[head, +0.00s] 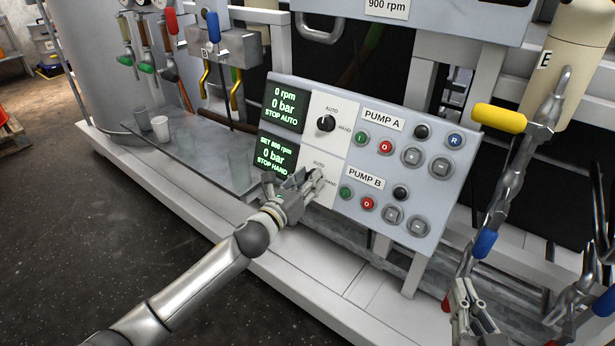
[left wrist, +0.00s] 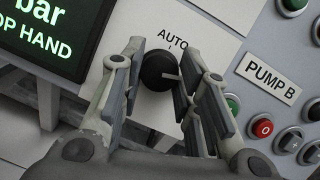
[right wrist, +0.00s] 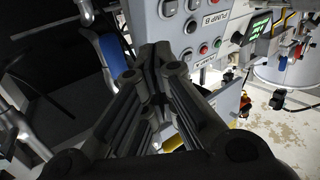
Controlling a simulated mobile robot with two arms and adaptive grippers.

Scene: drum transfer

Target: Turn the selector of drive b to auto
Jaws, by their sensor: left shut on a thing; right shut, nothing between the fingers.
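The pump B selector is a black round knob (left wrist: 158,70) on a white plate, with AUTO printed above it in the left wrist view. Its pale pointer mark points right, away from AUTO. My left gripper (head: 312,182) is shut on this knob, one finger on each side, and hides most of it in the head view. The lower green display (head: 273,155) reads STOP HAND. The PUMP B label (head: 365,179) is right of the selector. My right gripper (head: 470,306) is shut and empty at the lower right; its closed fingers show in the right wrist view (right wrist: 155,62).
The pump A selector (head: 326,123) sits just above, its mark toward AUTO. Green and red buttons (head: 368,203) lie to the right. A yellow-handled valve (head: 500,118) and pipes stand at the right.

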